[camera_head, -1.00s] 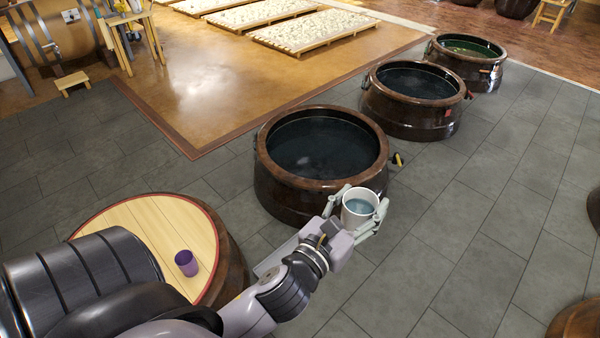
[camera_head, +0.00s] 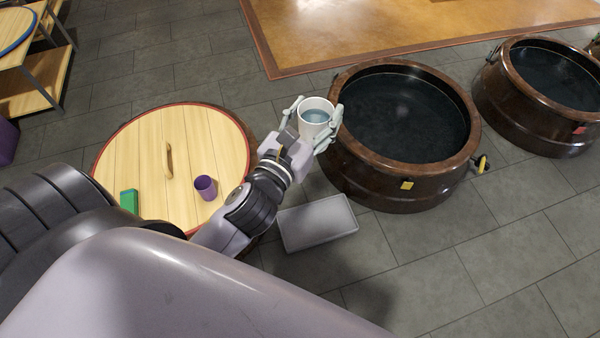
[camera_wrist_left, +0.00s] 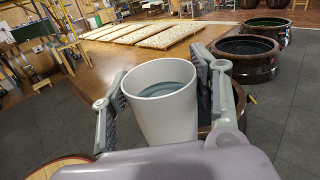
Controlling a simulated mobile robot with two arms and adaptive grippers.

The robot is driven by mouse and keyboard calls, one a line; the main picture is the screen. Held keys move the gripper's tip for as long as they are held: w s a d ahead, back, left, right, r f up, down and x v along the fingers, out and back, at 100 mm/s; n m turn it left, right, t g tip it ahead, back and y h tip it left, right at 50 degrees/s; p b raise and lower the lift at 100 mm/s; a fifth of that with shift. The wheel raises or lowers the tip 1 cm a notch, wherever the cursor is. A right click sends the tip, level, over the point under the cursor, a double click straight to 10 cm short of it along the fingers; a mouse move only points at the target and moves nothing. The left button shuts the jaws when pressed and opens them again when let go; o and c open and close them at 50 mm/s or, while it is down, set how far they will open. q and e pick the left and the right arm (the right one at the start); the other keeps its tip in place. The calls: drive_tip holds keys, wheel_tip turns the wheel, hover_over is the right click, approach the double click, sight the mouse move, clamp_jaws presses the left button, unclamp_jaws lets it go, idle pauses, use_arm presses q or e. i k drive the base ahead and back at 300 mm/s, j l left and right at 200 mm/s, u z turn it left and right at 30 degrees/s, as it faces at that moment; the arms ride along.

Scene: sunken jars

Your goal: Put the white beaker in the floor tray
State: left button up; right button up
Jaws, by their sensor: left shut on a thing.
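The white beaker (camera_head: 315,115) is upright in the head view and holds bluish liquid. My left gripper (camera_head: 312,121) is shut on it, one finger on each side. The beaker is raised beside the left rim of the nearest jar. The left wrist view also shows the beaker (camera_wrist_left: 162,100) between the two finger pads. The floor tray (camera_head: 318,222), a pale grey rectangle, lies on the tiles below and in front of the gripper, and looks empty. My right gripper does not show.
A large dark jar (camera_head: 345,155) with dark liquid stands right of the beaker, a second jar (camera_head: 545,130) farther right. A round wooden lid (camera_head: 130,160) at left carries a purple cup (camera_head: 205,187) and a green block (camera_head: 129,201). Floor right of the tray is clear.

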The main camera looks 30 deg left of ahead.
sight(298, 228)
drive_tip(key=i+l+u, duration=0.2)
drive_tip(key=u, duration=0.25)
drive_tip(key=i+l+u, duration=0.3)
drive_tip(key=u, duration=0.15)
drive_tip(key=i+l+u, duration=0.15)
drive_tip(key=l+u, duration=0.3)
drive_tip(key=i+l+u, duration=0.25)
drive_tip(key=l, duration=0.15)
drive_tip(key=k+j, duration=0.05)
drive_tip(key=k, duration=0.05)
